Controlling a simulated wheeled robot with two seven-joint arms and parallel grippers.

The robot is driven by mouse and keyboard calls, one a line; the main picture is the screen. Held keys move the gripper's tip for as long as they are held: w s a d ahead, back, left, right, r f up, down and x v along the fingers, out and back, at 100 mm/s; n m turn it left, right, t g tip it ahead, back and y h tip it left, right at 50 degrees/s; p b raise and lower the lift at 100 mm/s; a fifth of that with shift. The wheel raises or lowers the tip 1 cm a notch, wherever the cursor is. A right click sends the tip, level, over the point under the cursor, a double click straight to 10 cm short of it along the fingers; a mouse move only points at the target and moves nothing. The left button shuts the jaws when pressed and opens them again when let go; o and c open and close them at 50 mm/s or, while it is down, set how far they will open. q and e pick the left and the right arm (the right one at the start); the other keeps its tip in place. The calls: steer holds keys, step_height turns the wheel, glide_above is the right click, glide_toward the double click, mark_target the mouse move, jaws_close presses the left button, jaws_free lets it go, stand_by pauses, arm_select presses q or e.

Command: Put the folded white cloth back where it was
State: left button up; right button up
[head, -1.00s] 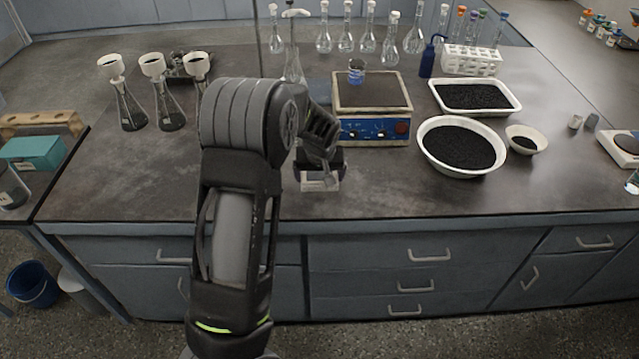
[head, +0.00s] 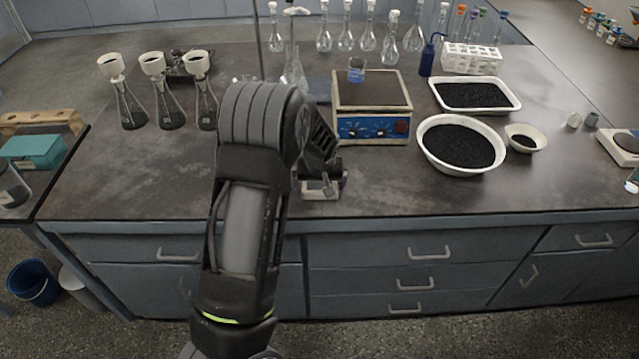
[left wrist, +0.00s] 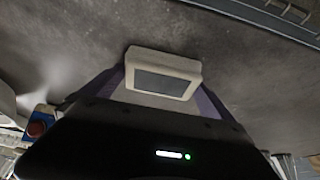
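In the head view my left gripper (head: 322,182) points down at the front of the bench, left of and in front of the blue hotplate. My right gripper is not in view.
A blue hotplate (head: 372,128) with a small beaker (head: 356,72) stands behind the gripper. A round white basin (head: 425,150) and a tray (head: 515,105) of black grains stand right. Flasks with funnels (head: 131,108) stand left. The bench front (head: 420,195) is clear.

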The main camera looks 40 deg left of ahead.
arm_select(q)
steer(key=shift+r, duration=0.4)
steer(key=b+v, duration=0.1)
steer(key=v, duration=1)
steer(key=shift+s+r, duration=0.15)
steer(key=shift+r, duration=0.1)
steer(key=shift+d, duration=0.1)
